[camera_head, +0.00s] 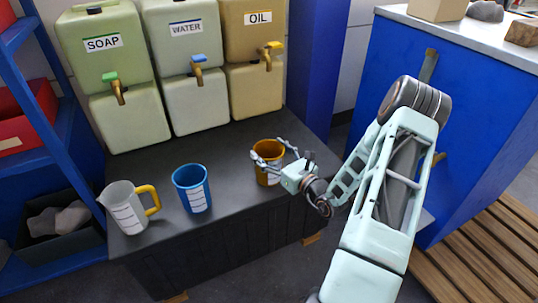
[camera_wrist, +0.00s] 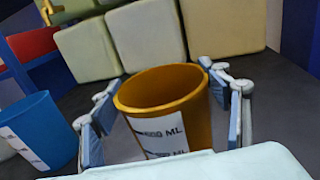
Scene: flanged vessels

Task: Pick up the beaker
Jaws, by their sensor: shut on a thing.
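An orange-brown beaker (camera_head: 268,149) with a white label stands on the dark bench, below the oil tap. In the wrist view the beaker (camera_wrist: 165,98) is upright, open at the top, with "ML" on its label. My gripper (camera_head: 271,161) reaches in from the right, with a finger on each side of the beaker.
A blue beaker (camera_head: 190,190) and a clear jug (camera_head: 126,208) with a yellow handle stand left on the bench (camera_head: 232,213). Soap (camera_head: 105,75), water (camera_head: 178,65) and oil (camera_head: 250,50) containers with taps line the back. A blue cabinet (camera_head: 475,120) stands right.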

